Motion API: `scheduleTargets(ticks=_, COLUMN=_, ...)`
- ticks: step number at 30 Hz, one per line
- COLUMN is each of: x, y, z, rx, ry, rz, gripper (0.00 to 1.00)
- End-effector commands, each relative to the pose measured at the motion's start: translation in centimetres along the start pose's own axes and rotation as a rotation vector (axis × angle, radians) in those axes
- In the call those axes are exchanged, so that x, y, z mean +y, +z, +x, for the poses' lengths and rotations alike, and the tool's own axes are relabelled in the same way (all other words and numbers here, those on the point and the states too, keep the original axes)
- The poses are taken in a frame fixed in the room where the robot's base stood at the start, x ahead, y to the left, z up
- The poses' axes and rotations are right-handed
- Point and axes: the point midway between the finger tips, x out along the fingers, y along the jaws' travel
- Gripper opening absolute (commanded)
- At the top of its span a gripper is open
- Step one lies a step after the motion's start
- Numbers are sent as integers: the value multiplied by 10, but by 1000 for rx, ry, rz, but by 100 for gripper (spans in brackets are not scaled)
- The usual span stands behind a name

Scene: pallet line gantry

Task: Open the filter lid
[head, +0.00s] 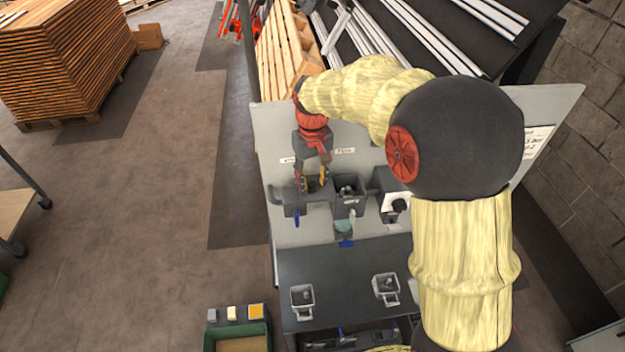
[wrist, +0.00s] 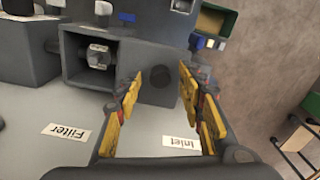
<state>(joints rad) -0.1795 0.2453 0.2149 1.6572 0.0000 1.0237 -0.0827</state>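The grey filter housing (wrist: 68,75) is in the wrist view, above the upside-down Filter label (wrist: 66,132). Its front is open, and a round fitting (wrist: 97,56) shows inside. A grey panel with a dark round disc (wrist: 162,86) adjoins its right edge and looks like the lid swung open. The housing (head: 349,208) also shows in the head view, right of my gripper (head: 313,184). In the wrist view my gripper (wrist: 160,90) is open, its yellow-padded fingers apart with the panel beyond and between them. I cannot tell whether they touch it.
The Inlet label (wrist: 181,142) is below my fingers in the wrist view. A blue lever (head: 297,218) hangs under the panel. A grey box with a white front (head: 396,203) stands right of the housing. A dark bench (head: 345,270) with two small baskets lies below.

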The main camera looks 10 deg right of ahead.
Motion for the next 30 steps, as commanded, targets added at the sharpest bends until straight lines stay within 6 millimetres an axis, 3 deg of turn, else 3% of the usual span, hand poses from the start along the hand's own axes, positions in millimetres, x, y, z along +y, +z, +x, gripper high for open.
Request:
scheduleTargets(ticks=8, x=0, y=-1, z=-7, rx=2, ry=0, rz=0, gripper=39)
scheduleTargets(ticks=21, x=0, y=-1, z=-89, rx=3, ry=0, rz=0, gripper=39)
scheduleTargets(ticks=30, x=0, y=-1, z=-118, rx=0, ry=0, rz=0, gripper=39)
